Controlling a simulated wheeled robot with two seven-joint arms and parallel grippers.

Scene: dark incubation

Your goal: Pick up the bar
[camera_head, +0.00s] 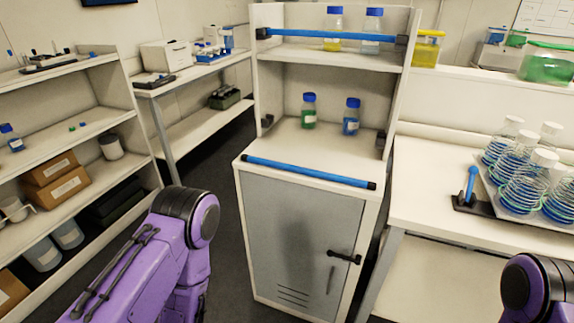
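A long blue bar (307,172) with black ends lies along the front edge of the white cabinet's top (260,151). A second blue bar (325,36) runs across the front of the upper shelf, with its ends at black brackets (401,42). Lower black brackets (381,141) on the cabinet sides hold no bar. Purple links of my arms show at the lower left and lower right. Neither of my grippers is in view.
Bottles with green (309,111) and blue (351,116) contents stand behind the lower bar. Flasks (525,182) fill a rack on the right bench (430,190). Shelves (100,125) stand at the left. A black handle (344,257) juts from the cabinet door.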

